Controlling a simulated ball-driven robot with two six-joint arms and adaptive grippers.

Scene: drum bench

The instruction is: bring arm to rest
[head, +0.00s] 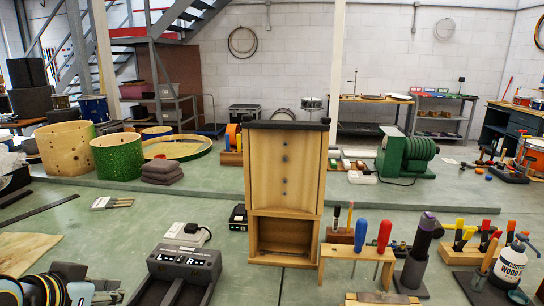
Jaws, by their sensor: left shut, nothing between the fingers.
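My left gripper (106,296) is low at the bottom left corner of the head view, at the end of my dark, round-jointed arm. It is shut and empty, and part of it is cut off by the lower edge. It is apart from the grey device (186,264) with a lit display to its right. My right gripper is not in view.
A wooden cabinet (283,172) with a dark top stands mid-bench. To its right are a wooden tool rack (345,252), a purple-topped tool in a grey holder (411,274) and a white glue bottle (508,265). Bench left of the cabinet is partly clear.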

